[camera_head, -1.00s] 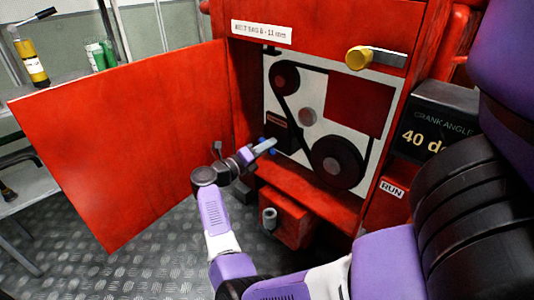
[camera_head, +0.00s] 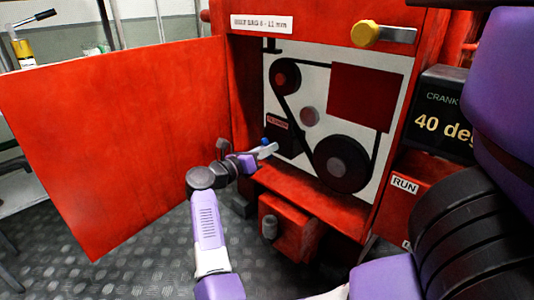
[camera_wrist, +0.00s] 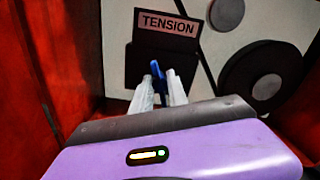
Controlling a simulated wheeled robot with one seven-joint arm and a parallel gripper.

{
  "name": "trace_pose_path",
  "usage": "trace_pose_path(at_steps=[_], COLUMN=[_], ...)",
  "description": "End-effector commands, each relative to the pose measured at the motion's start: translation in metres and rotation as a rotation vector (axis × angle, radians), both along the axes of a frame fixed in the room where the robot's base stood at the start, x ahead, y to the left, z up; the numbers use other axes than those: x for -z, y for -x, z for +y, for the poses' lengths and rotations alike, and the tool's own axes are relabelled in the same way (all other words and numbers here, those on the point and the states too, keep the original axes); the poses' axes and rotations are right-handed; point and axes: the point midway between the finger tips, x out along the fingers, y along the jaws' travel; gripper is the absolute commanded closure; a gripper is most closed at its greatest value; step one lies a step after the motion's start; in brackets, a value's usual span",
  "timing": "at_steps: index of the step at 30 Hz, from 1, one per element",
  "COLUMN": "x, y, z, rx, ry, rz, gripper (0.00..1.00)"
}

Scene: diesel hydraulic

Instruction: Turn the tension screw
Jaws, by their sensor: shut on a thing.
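The tension screw (camera_wrist: 157,70) shows as a blue piece on a dark block under a "TENSION" label (camera_wrist: 168,23) in the wrist view. My gripper (camera_wrist: 160,90) has its two pale fingers on either side of the blue piece, shut on it. In the head view my gripper (camera_head: 270,149) reaches the lower left of the belt panel (camera_head: 300,80). Only a little blue of the screw (camera_head: 265,141) shows there, and the fingers hide the rest.
An open red door (camera_head: 110,140) stands left of my arm. The belt and its pulleys (camera_head: 342,163) lie right of the screw. A red box (camera_head: 287,225) juts out below. A display (camera_head: 445,115) reads 40 degrees, partly cut off. A yellow-knobbed handle (camera_head: 367,34) sits above.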

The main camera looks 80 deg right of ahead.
Motion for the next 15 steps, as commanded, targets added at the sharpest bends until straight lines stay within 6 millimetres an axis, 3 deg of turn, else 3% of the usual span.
trace_pose_path(at_steps=[13,14,15], x=[0.0023,0.0023,0.0022], y=[0.0011,0.0011,0.001], z=[-0.0002,-0.0002,-0.0001], rx=[0.003,0.003,0.003], ry=[0.0,0.0,0.0], rz=[-0.008,-0.008,-0.008], gripper=[1.0,0.75,0.67])
